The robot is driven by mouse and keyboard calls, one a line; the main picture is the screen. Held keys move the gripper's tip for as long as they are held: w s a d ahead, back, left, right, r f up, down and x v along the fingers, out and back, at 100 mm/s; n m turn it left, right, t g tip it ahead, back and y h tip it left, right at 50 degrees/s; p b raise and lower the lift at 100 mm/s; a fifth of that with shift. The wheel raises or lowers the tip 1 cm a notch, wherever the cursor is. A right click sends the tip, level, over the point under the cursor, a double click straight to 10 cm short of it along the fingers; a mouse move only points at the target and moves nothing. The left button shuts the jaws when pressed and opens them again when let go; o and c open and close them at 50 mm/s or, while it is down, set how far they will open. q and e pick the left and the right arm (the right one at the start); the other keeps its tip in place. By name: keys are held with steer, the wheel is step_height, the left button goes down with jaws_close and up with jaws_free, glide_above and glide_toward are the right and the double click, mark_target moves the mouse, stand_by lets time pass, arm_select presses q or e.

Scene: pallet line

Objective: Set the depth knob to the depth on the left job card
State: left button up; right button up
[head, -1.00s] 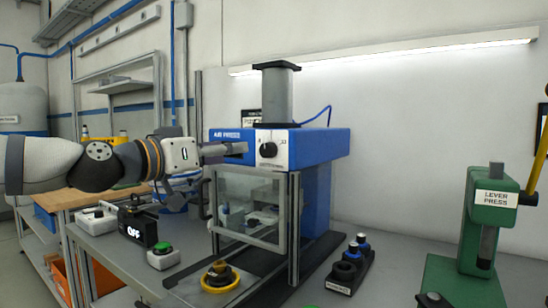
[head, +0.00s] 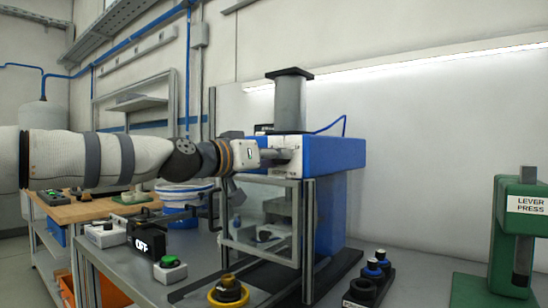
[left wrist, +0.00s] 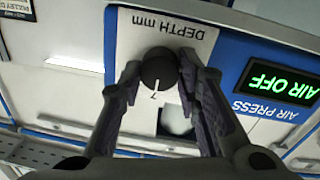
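The depth knob (left wrist: 158,68) is round and black, on a white panel marked DEPTH mm on the blue air press (head: 333,160). In the left wrist view its white pointer line points down in the picture, towards a 7. My left gripper (head: 283,155) is at the press front and hides the knob in the head view. In the left wrist view its fingertips (left wrist: 159,66) stand on either side of the knob, very close to it. I cannot tell whether they press on it. No job card can be read. My right gripper is in no view.
The press display (left wrist: 275,85) reads AIR OFF. Below the knob is a clear guard (head: 262,218) in a metal frame. A black box (head: 150,242) marked OFF, a green button box (head: 170,268) and a yellow-ringed button (head: 228,292) stand nearby. A green lever press (head: 518,230) is at right.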

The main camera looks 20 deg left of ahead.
arm_select(q)
steer(key=shift+c, duration=0.8)
steer(key=shift+m, duration=0.3)
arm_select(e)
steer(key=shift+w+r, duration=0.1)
arm_select(q)
steer(key=shift+s+d+r+m+p, duration=0.1)
steer(key=shift+m+p, duration=1.75)
steer(key=shift+m, duration=3.55)
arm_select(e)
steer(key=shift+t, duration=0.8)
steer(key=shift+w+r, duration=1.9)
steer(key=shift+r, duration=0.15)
